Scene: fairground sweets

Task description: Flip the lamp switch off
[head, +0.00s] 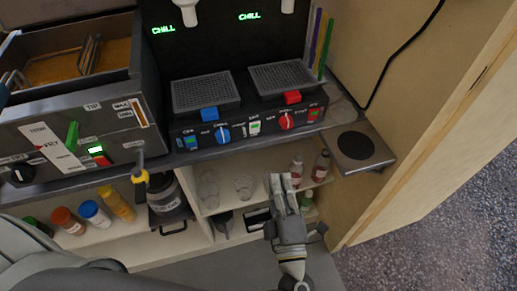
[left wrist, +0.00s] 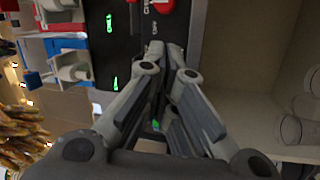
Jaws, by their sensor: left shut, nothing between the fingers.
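The black control panel (head: 240,128) of the double drink machine runs along the counter's front edge. My left gripper (head: 281,181) is shut and empty, below and in front of the panel, apart from the switch in the head view. In the left wrist view the closed fingertips (left wrist: 173,50) cover part of the dark panel.
A fryer (head: 70,140) stands at left, with a yellow-ringed valve (head: 140,177) sticking out in front. Bottles (head: 95,213) and glasses (head: 243,186) fill the shelf below. A round dark plate (head: 355,145) sits at right, beside a wooden side wall (head: 440,150).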

